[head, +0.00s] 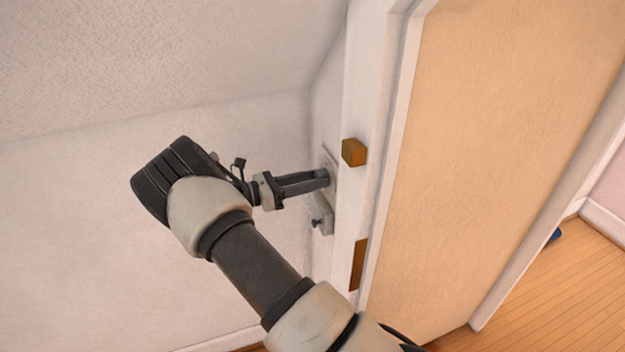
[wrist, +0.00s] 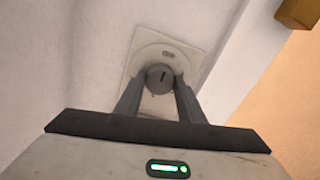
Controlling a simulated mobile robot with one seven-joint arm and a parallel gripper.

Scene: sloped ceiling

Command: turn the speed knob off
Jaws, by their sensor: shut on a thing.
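The speed knob (wrist: 159,78) is a round grey dial with a short dark mark, on a pale square wall plate (wrist: 190,50). In the wrist view my gripper (wrist: 159,84) has one finger on each side of the knob and is shut on it. The dark mark on the knob's face looks close to upright in that view. In the head view my gripper (head: 325,177) reaches right to the wall plate (head: 329,160) beside the door frame. The fingers hide the knob there.
A second wall plate with a small knob (head: 322,222) is just below my gripper. A wooden block (head: 354,152) sticks out from the white door frame (head: 360,90) close on the right. A tan door panel (head: 480,150) stands further right. Plain wall (head: 90,220) lies to the left.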

